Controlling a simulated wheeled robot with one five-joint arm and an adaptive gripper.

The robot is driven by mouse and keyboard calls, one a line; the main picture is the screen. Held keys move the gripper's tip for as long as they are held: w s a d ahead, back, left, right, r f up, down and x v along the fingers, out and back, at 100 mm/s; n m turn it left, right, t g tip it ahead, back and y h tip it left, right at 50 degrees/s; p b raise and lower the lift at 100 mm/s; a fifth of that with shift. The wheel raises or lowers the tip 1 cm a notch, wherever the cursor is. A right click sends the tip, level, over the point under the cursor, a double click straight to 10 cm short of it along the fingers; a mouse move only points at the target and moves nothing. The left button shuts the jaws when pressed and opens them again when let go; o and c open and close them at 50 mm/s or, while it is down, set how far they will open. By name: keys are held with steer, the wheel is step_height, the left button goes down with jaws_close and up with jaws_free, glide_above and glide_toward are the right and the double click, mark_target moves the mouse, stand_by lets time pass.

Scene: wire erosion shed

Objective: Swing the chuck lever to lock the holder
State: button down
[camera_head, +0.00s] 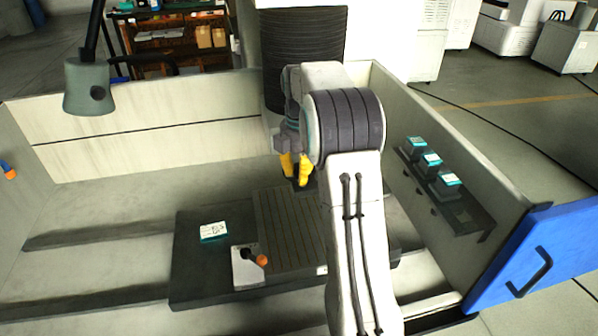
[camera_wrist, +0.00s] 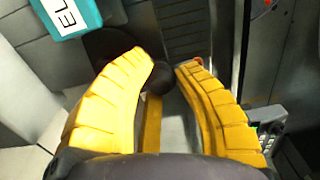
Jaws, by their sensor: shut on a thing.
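My gripper (camera_head: 296,170) is in front of the dark ribbed column, above the back of the work table, with its yellow fingers pointing down. In the wrist view, the fingers (camera_wrist: 165,75) are closed around a dark rounded knob (camera_wrist: 158,82), perhaps the end of the chuck lever; the rest of that part is mostly hidden. A teal block with a white label (camera_wrist: 67,15) is close by at the upper left; I cannot tell whether it is the holder.
A teal labelled block (camera_head: 214,231) lies on the dark table (camera_head: 200,270). Several teal blocks sit on a rack (camera_head: 465,215) on the right tank wall. A blue door (camera_head: 535,255) is at the right. A lamp (camera_head: 88,88) hangs at the left. The tank's left floor is mostly clear.

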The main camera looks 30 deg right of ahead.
steer(key=shift+s+f, duration=0.1)
steer(key=shift+f, duration=0.05)
steer(key=c, duration=0.9)
jaws_free()
steer(key=shift+c, duration=0.2)
step_height(320, 180, up, 12)
stand_by(0.5)
